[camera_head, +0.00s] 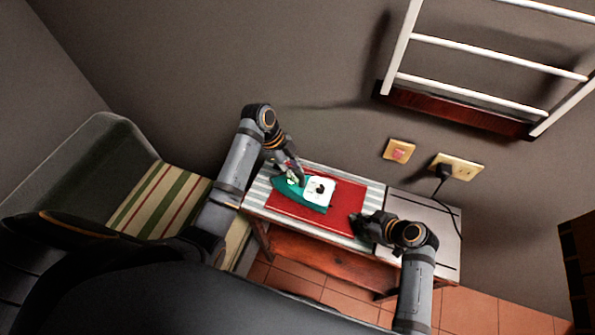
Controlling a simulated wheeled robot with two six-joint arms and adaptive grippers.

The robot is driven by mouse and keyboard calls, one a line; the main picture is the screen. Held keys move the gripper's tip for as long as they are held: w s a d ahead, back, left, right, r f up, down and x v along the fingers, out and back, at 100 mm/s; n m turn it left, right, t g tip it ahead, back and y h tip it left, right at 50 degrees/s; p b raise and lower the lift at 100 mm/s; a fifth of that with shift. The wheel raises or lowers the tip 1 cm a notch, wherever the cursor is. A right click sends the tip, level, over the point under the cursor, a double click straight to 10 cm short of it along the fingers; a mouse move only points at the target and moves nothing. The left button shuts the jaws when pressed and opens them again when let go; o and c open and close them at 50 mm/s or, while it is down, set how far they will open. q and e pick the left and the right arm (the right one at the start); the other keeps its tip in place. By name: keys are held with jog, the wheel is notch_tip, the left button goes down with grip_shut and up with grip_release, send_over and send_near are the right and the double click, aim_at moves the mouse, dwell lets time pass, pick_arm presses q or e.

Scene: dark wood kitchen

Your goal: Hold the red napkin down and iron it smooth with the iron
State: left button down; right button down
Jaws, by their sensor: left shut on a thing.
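The red napkin (343,208) lies spread on a small striped board on a wooden table. A teal and white iron (298,195) is over the left and middle part of the napkin and covers some of it. My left gripper (291,173) is at the iron's left end and is shut on it; its fingers are small and partly hidden. My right gripper (361,224) is low at the napkin's right front edge, pointing left. Its fingers are too dark and small to show whether they are open or shut, or whether they touch the cloth.
The striped board (375,193) shows around the napkin. A bare grey surface (408,206) lies to its right. A wall socket (458,166) with a black plug and cord is behind. A white rack (480,60) hangs above. A striped cushioned seat (158,203) stands at left.

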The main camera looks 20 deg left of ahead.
aim_at(304, 177)
pick_arm(q)
jog(key=shift+w+a, duration=0.1)
jog(key=shift+a, duration=0.65)
jog(key=shift+d+f, duration=0.15)
jog(key=shift+d, duration=1.15)
jog(key=shift+s+d, duration=0.2)
jog(key=shift+d, duration=1.05)
jog(key=shift+a, duration=0.15)
